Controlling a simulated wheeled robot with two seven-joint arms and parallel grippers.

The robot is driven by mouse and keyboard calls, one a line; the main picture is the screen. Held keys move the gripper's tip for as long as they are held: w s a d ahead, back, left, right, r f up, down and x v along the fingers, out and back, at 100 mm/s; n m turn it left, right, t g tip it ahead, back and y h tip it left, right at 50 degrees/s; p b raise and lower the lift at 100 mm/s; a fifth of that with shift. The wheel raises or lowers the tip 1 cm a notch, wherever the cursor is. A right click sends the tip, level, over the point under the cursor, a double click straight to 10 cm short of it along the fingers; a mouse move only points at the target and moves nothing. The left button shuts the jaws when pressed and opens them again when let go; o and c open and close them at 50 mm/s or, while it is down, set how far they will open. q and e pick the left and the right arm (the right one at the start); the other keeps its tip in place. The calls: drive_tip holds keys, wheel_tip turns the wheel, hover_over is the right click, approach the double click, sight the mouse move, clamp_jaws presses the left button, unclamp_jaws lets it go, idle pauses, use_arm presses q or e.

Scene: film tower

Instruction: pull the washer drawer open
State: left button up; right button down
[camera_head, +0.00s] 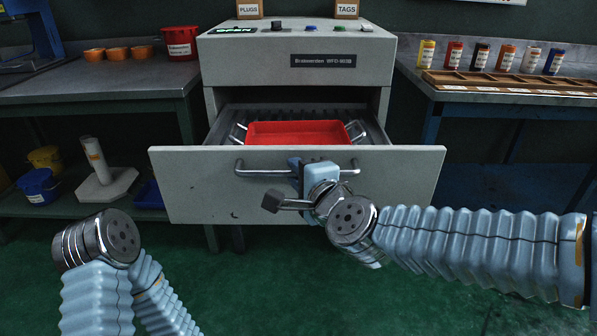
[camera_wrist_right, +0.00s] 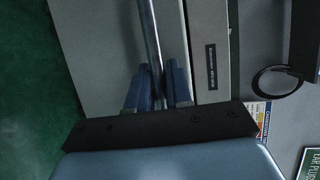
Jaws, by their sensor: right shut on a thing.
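The washer (camera_head: 297,58) is a grey cabinet with a labelled top panel in the head view. Its drawer (camera_head: 200,195) stands pulled out towards me, and a red tray (camera_head: 297,132) with metal handles shows inside it. The drawer's bar handle (camera_head: 258,173) runs across the front; it also shows in the right wrist view (camera_wrist_right: 150,38). My right gripper (camera_head: 297,172) is shut on the handle, right of its middle. In the right wrist view its blue fingers (camera_wrist_right: 163,88) sit on both sides of the bar. My left arm shows at the lower left, but its gripper is not in view.
A bench with orange bowls (camera_head: 117,53) and a red bucket (camera_head: 181,42) stands at the left. A bench with several small bottles (camera_head: 480,56) and a wooden rack (camera_head: 500,83) stands at the right. Green floor (camera_head: 260,290) in front of the drawer is clear apart from my arms.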

drive_tip(key=c, duration=1.1)
unclamp_jaws()
drive_tip(key=p+v, duration=0.3)
drive_tip(key=v, duration=1)
drive_tip(key=shift+s+d, duration=0.15)
drive_tip(key=shift+s, duration=0.2)
